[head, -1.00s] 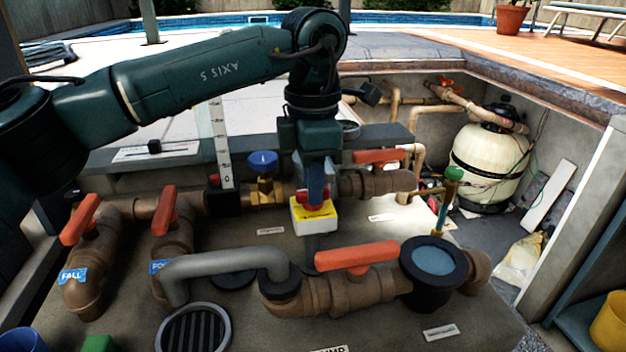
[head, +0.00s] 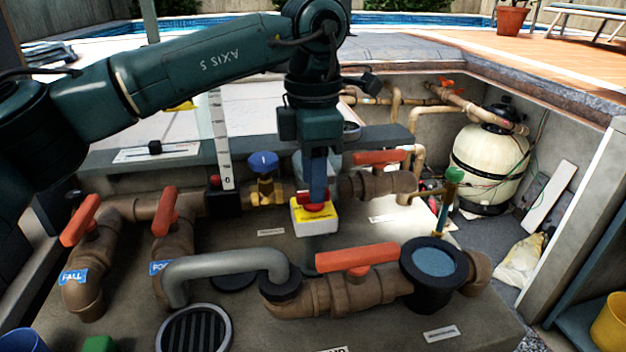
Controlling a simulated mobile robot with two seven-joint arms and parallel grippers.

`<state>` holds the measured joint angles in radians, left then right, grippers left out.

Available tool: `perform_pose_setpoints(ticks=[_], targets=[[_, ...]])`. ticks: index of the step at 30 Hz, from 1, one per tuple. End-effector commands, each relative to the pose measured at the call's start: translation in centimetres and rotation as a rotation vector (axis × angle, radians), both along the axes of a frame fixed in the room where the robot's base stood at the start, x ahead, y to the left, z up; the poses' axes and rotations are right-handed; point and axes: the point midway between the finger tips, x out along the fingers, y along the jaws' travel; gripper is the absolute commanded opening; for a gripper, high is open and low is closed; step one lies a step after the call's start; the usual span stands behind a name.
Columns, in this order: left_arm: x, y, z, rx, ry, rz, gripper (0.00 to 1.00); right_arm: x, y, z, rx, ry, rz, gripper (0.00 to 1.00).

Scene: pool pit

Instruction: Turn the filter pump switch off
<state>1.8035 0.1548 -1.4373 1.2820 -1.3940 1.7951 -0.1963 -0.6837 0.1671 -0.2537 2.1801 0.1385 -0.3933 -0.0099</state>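The pump switch is a small white box with a yellow top plate (head: 314,224) and a red knob (head: 314,208), standing on the grey slab in the middle of the head view. My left gripper (head: 317,200) points straight down over it, its blue fingers at the red knob. The fingers overlap and partly cover the knob, so I cannot tell whether they are shut on it or just around it. The knob's exact angle is hidden. My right gripper is not in view.
Brown pipes with orange valve handles (head: 357,257) surround the switch. A grey curved pipe (head: 225,263) and a black strainer pot (head: 434,285) stand in front. A blue-handled brass valve (head: 263,165) is close on the left. A cream filter tank (head: 488,160) stands behind right.

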Motion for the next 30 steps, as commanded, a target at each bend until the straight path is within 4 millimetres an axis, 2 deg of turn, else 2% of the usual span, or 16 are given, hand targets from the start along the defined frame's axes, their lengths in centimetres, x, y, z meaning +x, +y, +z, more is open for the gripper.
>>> perform_pose_setpoints(ticks=[9,15,21,30], targets=[[0.0,-0.1,7.3,0.0,-0.003,0.001,0.36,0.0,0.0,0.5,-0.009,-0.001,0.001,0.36],[0.0,0.0,10.6,-0.001,-0.001,0.001,0.36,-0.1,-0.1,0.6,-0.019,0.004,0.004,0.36],[0.0,0.0,11.7,0.0,0.0,0.0,0.36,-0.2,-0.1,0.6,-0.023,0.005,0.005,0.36],[0.0,0.0,11.7,0.0,0.0,0.0,0.36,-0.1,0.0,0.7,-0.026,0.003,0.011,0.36]])
